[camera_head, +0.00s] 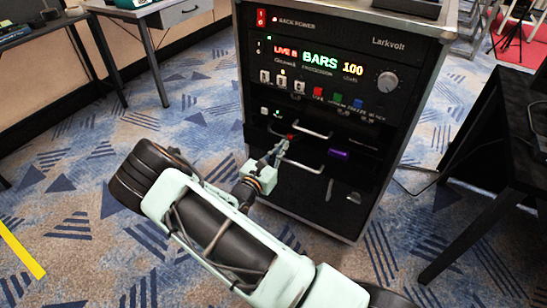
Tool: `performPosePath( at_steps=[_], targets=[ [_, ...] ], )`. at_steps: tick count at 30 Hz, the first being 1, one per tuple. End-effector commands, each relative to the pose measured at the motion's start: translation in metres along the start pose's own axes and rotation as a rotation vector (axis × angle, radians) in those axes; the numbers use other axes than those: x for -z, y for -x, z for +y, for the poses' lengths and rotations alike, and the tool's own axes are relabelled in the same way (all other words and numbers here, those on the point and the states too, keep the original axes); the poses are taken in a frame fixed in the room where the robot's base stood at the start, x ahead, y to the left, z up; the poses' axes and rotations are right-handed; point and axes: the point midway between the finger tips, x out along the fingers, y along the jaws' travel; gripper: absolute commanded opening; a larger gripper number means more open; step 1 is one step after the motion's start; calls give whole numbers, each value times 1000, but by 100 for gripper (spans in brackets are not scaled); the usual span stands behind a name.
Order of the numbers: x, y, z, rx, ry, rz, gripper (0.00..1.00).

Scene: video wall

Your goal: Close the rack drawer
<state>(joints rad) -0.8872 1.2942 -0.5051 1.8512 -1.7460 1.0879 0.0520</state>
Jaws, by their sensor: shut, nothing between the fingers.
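A black equipment rack (425,95) in a silver-edged case stands in the middle of the head view. Low on its front, the rack drawer (325,167) appears to stand out from the face, with its silver handle (303,166) at the front. A purple item (338,154) shows at the drawer. My gripper (284,145) is shut and empty, at the left part of the drawer, between its handle and a second silver handle (314,134) above. I cannot tell whether it touches the drawer. My arm hides part of the drawer's left side.
The rack's panel above has lit displays (320,62), colored buttons and a knob (388,82). A black table (505,130) stands close at the right. A grey desk (150,15) stands at the back left. Patterned carpet (90,180) is clear left of the rack.

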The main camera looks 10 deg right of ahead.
Motion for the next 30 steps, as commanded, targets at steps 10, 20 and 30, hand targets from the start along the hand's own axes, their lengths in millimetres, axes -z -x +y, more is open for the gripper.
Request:
performPosePath(
  at_steps=[10,20,30],
  targets=[
    [0,-21,0,0,0,0,0],
    [0,-21,0,0,0,0,0],
    [-1,-7,6,4,-1,1,0]
  ],
)
